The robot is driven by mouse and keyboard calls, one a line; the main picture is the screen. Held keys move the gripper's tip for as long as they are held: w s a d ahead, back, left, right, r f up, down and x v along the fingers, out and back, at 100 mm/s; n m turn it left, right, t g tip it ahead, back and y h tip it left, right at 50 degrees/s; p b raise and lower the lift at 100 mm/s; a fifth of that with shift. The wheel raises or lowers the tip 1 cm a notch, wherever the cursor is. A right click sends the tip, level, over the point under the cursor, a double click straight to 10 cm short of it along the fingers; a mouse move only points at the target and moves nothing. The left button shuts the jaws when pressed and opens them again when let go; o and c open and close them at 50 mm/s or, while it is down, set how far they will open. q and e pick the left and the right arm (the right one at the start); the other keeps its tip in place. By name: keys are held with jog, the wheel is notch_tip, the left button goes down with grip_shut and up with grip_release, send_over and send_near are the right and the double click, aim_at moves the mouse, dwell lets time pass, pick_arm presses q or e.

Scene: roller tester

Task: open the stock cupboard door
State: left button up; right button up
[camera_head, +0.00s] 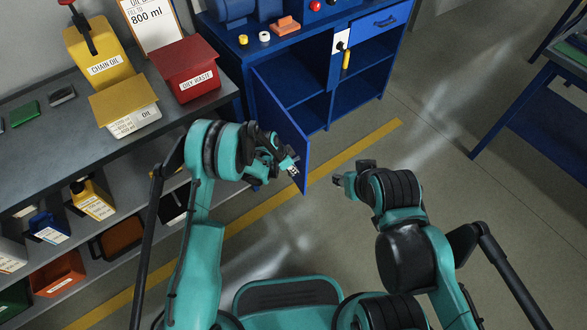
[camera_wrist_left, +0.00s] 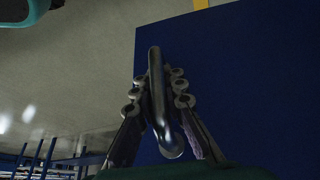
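The blue stock cupboard door (camera_head: 278,108) stands swung out from the left side of the blue bench cupboard (camera_head: 327,112), leaving its shelves in view. My left gripper (camera_head: 290,167) is at the door's free edge. In the left wrist view, the metal door handle (camera_wrist_left: 157,90) runs between the two fingers of my left gripper (camera_wrist_left: 158,78), in front of the blue door panel (camera_wrist_left: 240,85). The fingers are closed in around the handle; contact on both sides is hard to see. My right gripper (camera_head: 342,180) is over the floor, away from the door; its fingers are too small to judge.
A grey shelf unit (camera_head: 60,140) at left holds a yellow chain oil can (camera_head: 98,55), a red oily waste bin (camera_head: 187,72) and several containers. A blue drawer (camera_head: 375,20) is shut at the bench's right. The floor right of the door is clear, with a yellow line (camera_head: 355,150).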

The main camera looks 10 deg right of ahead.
pick_arm(q)
jog(key=shift+o, duration=1.1)
jog(key=shift+s+d, duration=0.1)
jog(key=shift+s, duration=0.15)
jog(key=shift+r, duration=0.25)
jog(key=v, duration=1.1)
jog(key=shift+r, duration=0.2)
